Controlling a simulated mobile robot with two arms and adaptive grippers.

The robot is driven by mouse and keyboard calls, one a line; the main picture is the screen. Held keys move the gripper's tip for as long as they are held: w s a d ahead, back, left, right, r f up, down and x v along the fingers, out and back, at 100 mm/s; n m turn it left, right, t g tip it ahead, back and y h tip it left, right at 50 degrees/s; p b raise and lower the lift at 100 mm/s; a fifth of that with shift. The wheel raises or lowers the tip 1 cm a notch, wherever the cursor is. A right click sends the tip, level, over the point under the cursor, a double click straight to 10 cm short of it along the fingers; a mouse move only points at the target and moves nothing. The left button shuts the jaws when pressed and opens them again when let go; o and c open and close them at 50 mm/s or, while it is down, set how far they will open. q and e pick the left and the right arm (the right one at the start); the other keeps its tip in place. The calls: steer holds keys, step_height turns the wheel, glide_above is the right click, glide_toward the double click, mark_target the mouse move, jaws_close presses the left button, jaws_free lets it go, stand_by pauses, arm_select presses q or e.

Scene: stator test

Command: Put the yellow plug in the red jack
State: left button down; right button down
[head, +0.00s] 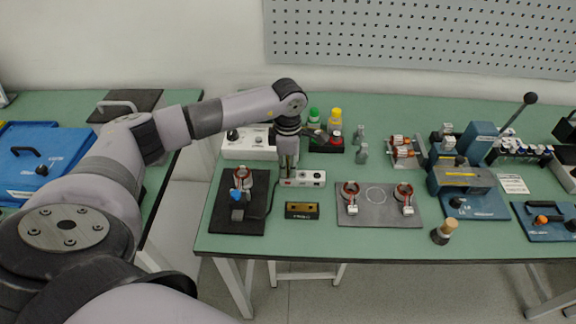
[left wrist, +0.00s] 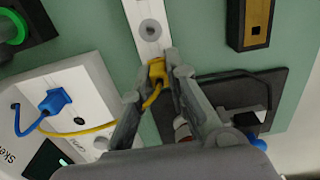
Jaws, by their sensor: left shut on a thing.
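My left gripper (head: 288,170) points down at the left end of a small white jack box (head: 312,178) on the green bench. In the left wrist view the gripper (left wrist: 157,66) is shut on the yellow plug (left wrist: 157,72), whose yellow cable trails back between the fingers. The plug is over or against the near end of the white jack box (left wrist: 147,14); I cannot tell whether it is seated. A round grey jack (left wrist: 152,30) shows just beyond it. The red jack cannot be made out and may be hidden under the plug. My right gripper is not in view.
A white tester (head: 240,146) with a blue plug (left wrist: 55,100) stands behind left. A dark mat (head: 225,218) with a stator (head: 242,180) lies left, a black-and-gold meter (head: 302,210) in front, and a grey mat (head: 377,218) with stators right. Green bench shows between them.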

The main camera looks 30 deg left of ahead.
arm_select(q)
steer(key=shift+f, duration=0.1)
steer(key=c, duration=1.5)
jaws_free()
step_height(320, 180, up, 12)
steer(key=shift+r, duration=0.1)
